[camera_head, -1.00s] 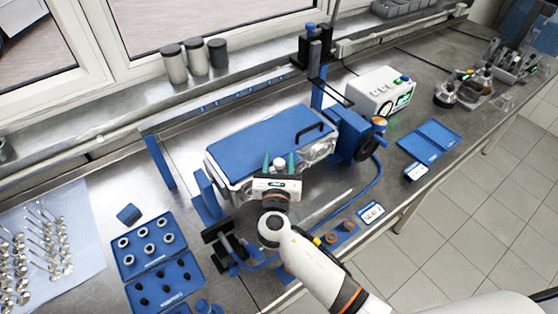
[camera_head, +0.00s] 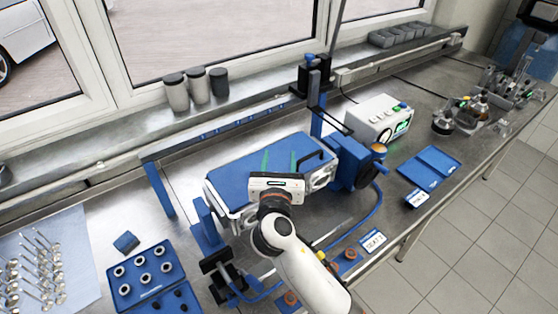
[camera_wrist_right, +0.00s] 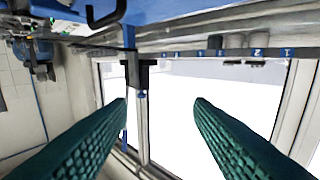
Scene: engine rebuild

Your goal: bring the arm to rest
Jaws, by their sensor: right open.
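My right gripper (camera_head: 280,162) is in the middle of the head view, in front of and partly over the blue-topped engine block (camera_head: 239,175). Its two green fingers are apart with nothing between them. In the right wrist view the ridged green fingers (camera_wrist_right: 160,115) stand wide apart, facing the window. My right arm comes in from the lower right of the head view. My left gripper does not show in either view.
A blue tray of rings (camera_head: 140,290) and a cloth with several valves (camera_head: 75,240) lie at the left. A white control box (camera_head: 372,118) stands behind right, with blue trays (camera_head: 428,166) in front. Three canisters (camera_head: 197,88) stand on the back ledge. A blue post (camera_head: 317,105) rises behind the block.

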